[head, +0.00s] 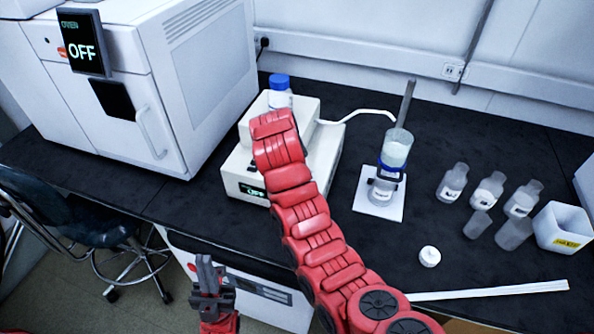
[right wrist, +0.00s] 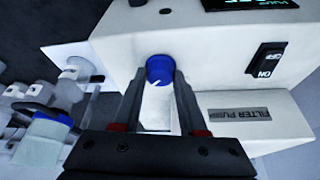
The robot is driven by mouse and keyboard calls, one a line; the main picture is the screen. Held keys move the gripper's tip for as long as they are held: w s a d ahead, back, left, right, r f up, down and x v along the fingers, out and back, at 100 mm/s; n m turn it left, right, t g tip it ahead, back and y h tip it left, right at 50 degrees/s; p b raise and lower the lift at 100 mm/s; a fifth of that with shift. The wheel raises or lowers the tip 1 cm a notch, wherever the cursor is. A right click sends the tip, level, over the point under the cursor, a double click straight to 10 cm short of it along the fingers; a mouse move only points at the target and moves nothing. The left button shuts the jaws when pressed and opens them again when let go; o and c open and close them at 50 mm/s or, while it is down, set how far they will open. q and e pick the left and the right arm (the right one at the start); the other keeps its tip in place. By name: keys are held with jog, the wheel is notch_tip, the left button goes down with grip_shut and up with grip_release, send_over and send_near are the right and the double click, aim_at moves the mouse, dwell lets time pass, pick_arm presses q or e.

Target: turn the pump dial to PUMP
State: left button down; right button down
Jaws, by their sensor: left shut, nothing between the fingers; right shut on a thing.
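The white filter pump (head: 333,160) stands on the dark bench beside the oven. Its small display (head: 251,190) reads OFF in green. In the right wrist view, the blue dial (right wrist: 160,69) with a white pointer mark is on the pump's white face (right wrist: 220,50). My right gripper (right wrist: 161,84) is shut on the dial, one finger on each side. In the head view my right arm covers the dial and that gripper. My left gripper (head: 206,267) is shut and empty, low in front of the bench, away from the pump.
The oven (head: 215,80) stands left of the pump; its display reads OFF. A blue-capped bottle (head: 280,92) is at the pump. A filter column (head: 392,160) stands on a white base to the right. Several bottles and a white bin (head: 563,228) are further right. A rocker switch (right wrist: 266,62) is near the dial.

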dwell(0.4)
jog(key=shift+c, duration=2.2)
grip_release()
jog(key=shift+r, duration=0.1)
jog(key=shift+r+p, duration=0.3)
jog(key=shift+p, duration=0.2)
jog(key=p+v, duration=0.5)
jog(key=shift+r, duration=0.25)
jog(key=p+v, duration=0.6)
jog(key=v, duration=0.5)
jog(key=shift+s+a+p, duration=0.15)
jog(key=shift+s+p, duration=0.05)
jog(key=shift+p, duration=0.15)
